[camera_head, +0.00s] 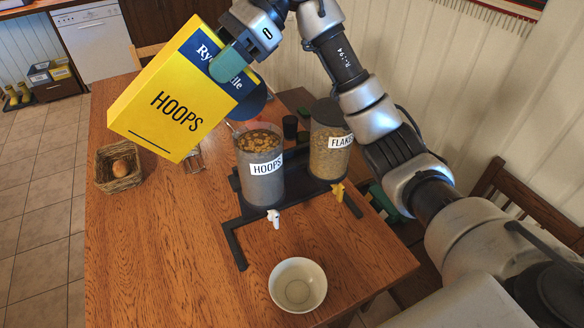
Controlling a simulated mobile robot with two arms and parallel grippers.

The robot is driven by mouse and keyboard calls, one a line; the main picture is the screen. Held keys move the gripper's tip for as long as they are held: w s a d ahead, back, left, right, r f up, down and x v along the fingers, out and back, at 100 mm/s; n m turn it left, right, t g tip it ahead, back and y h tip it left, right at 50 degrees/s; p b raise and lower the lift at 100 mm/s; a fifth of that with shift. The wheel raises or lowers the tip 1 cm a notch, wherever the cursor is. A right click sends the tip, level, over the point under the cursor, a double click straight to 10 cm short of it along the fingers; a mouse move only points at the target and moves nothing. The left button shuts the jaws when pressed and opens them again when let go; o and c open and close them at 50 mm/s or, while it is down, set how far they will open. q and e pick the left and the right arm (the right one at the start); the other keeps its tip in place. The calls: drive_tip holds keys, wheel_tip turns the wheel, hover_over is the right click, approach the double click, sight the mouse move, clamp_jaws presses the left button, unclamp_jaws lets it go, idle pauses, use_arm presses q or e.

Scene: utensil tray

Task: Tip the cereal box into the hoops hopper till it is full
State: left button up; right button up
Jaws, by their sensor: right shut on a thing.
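My right gripper (232,55) is shut on the yellow cereal box (152,122), near its blue end. The box reads "HOOPS" and leans to the right in the air, its blue end toward the hoops hopper (266,186). The box's opening is hidden, and I see no stream of cereal. The hopper is a clear cylinder labelled "HOOPS" on a dark stand. Brown hoops show close to its rim. A dark blue round shape sits between box and hopper; I cannot tell what it is. My left gripper is not in view.
The flakes hopper (326,162) stands right of the hoops hopper on the same stand (236,250). A white bowl (298,286) sits in front. A wicker basket (112,184) with a brown item is at left. The wooden table (150,260) is clear at front left.

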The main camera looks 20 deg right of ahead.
drive_tip(key=h+p, duration=0.1)
drive_tip(key=r+h+p, duration=0.1)
drive_tip(key=h+p, duration=0.1)
drive_tip(key=shift+r, duration=0.3)
drive_tip(key=h+p, duration=0.3)
drive_tip(key=shift+r, duration=0.2)
drive_tip(key=h+p, duration=0.1)
drive_tip(key=h, duration=0.1)
drive_tip(key=h+p, duration=0.2)
drive_tip(key=shift+r, duration=0.3)
drive_tip(key=shift+f+h+p, duration=0.15)
drive_tip(key=shift+h+p, duration=0.35)
drive_tip(key=shift+p, duration=0.25)
drive_tip(key=shift+f, duration=0.1)
